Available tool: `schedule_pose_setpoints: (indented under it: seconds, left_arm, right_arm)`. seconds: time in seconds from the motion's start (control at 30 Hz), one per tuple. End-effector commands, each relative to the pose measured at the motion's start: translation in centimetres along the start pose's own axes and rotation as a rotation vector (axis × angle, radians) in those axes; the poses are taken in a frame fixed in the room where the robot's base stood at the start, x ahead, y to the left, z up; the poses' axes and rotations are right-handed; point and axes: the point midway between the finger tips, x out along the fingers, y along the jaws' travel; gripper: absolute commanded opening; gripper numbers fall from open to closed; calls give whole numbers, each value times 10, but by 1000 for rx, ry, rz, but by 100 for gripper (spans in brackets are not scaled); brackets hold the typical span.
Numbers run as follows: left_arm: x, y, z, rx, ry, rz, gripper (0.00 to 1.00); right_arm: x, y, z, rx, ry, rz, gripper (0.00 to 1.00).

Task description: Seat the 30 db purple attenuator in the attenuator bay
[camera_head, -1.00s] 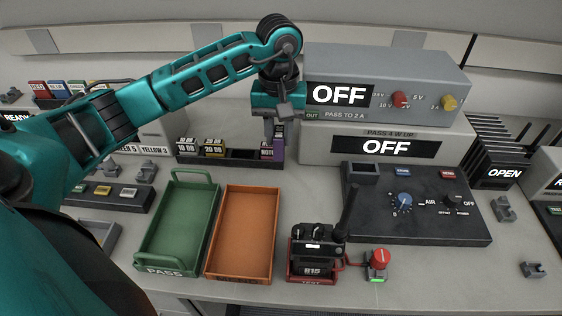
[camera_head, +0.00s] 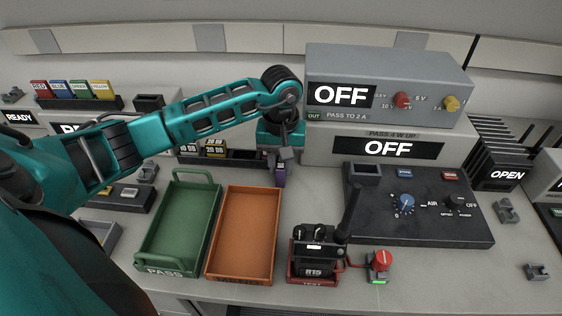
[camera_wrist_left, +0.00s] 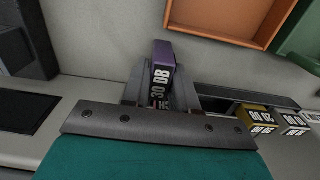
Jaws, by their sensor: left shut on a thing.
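The purple 30 dB attenuator (camera_head: 280,179) hangs from my left gripper (camera_head: 281,162), beyond the far right corner of the orange tray. In the left wrist view the purple attenuator (camera_wrist_left: 164,55) shows its white "30 DB" label between the two fingers of my left gripper (camera_wrist_left: 160,88), which is shut on it. It is held above the grey bench. A raised dark socket (camera_head: 364,172) with an open top, which looks like the attenuator bay, stands at the far left corner of the dark panel, right of the gripper. My right gripper is not in view.
The attenuator rack (camera_wrist_left: 215,92) holds a gold attenuator (camera_wrist_left: 256,113) and a grey one (camera_wrist_left: 291,121). Orange (camera_head: 243,235) and green (camera_head: 177,225) trays lie in front. The dark panel (camera_head: 440,225) carries a blue knob (camera_head: 405,203). A radio (camera_head: 314,262) stands at the front.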

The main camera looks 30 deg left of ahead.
Motion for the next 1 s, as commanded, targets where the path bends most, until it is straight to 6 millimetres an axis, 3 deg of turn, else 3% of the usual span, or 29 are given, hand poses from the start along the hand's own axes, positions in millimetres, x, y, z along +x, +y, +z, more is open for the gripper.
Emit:
schedule_pose_setpoints:
  seconds: [0.03,0.07,0.3,0.67,1.0]
  left_arm:
    - [3,0,0,0,1,0,0]
    - [2,0,0,0,1,0,29]
    - [2,0,0,0,0,0,52]
    - [-5,0,0,0,-1,0,53]
    - [-73,0,-1,1,6,2,53]
  right_arm:
    - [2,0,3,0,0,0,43]
    - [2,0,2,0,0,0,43]
    - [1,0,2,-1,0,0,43]
    - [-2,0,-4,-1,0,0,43]
    - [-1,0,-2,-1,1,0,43]
